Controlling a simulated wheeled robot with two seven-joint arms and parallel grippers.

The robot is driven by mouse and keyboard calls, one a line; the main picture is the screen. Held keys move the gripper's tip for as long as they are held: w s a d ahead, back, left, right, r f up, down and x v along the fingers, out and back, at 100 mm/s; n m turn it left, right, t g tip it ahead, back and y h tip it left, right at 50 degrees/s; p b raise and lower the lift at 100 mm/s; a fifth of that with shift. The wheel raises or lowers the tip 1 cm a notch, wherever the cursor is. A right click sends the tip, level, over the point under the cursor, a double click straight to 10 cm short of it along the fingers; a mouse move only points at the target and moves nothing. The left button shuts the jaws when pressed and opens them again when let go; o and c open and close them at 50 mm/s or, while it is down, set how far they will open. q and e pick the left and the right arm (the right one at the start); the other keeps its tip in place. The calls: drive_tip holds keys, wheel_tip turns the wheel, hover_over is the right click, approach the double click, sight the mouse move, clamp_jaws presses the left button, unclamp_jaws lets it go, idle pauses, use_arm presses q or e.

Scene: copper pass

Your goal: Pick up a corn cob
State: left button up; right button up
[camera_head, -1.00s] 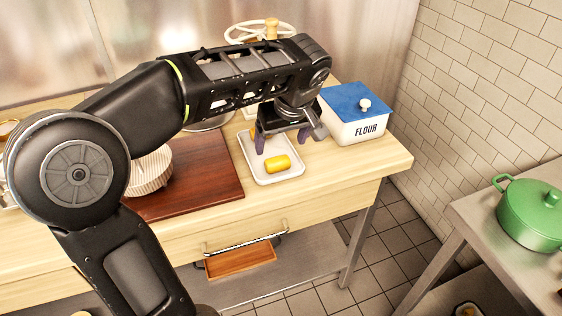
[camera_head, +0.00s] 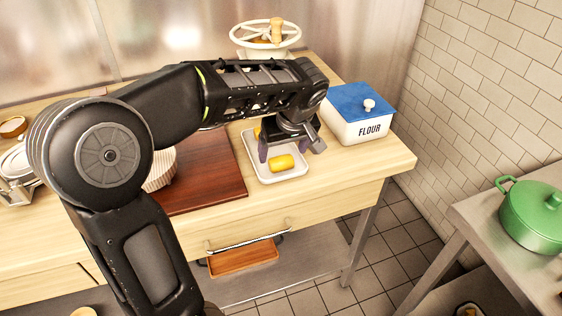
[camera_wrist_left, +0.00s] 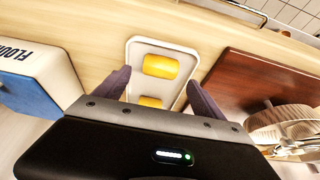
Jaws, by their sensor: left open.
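A yellow corn cob (camera_head: 281,163) lies on a white tray (camera_head: 296,178) near the right end of the wooden counter. A second corn cob (camera_head: 257,132) lies farther back on the tray, mostly hidden behind my gripper in the head view. In the left wrist view both show, the front cob (camera_wrist_left: 160,66) whole and the other cob (camera_wrist_left: 150,101) nearer my gripper and partly cut off by it. My left gripper (camera_head: 283,149) is open and empty, pointing down over the tray, its fingers apart on either side of the cobs. My right gripper is not in view.
A white flour box (camera_head: 360,130) with a blue lid stands close to the right of the tray. A dark red cutting board (camera_head: 215,185) lies to its left, with a ribbed pale bowl (camera_head: 160,168) on it. A hand-wheel device (camera_head: 265,38) stands behind.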

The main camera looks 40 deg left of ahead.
sight(281, 158)
use_arm(q)
drive_tip(key=x, duration=0.3)
drive_tip(key=shift+f, duration=0.1)
idle(0.4)
drive_tip(key=c, duration=1.5)
